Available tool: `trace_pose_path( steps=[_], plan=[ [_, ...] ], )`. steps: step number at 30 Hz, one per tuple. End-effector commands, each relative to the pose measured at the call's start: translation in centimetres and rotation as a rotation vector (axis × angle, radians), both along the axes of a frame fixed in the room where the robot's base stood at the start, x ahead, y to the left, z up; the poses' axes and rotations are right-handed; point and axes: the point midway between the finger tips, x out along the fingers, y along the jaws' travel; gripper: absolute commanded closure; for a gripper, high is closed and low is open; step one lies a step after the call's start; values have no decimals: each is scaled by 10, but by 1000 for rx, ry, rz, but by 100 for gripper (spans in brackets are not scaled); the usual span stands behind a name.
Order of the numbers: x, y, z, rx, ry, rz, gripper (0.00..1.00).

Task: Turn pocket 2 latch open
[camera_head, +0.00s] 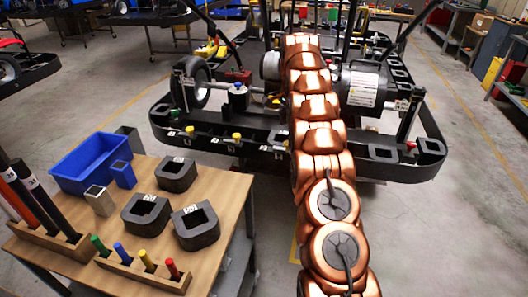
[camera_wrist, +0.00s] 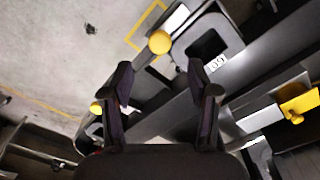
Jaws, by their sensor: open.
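My gripper (camera_wrist: 160,66) is open in the wrist view, its two dark fingers apart with nothing between the tips. A round yellow knob (camera_wrist: 159,42) on the black kart rail shows just beyond the fingertips, between them in the picture. I cannot tell its distance or whether it belongs to pocket 2. A second yellow knob (camera_wrist: 97,107) is left of the left finger. In the head view my copper arm reaches over the black kart frame (camera_head: 200,138) and hides part of it. The gripper is hidden there.
A wooden table (camera_head: 75,258) stands at the front left with a blue bin (camera_head: 82,170), dark square-holed blocks (camera_head: 195,226) and coloured pegs. Floor right of the kart is clear.

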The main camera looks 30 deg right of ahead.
Motion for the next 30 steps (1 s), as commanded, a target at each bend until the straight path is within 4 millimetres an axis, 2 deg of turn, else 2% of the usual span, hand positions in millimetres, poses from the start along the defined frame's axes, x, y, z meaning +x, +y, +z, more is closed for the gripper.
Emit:
trace_pose_path(
  steps=[4, 16, 30],
  plan=[
    [-1, 0, 5, 1, 1, 0, 40],
    [-9, 20, 18, 5, 8, 73, 40],
    [-32, 59, 42, 12, 19, 216, 40]
  ],
)
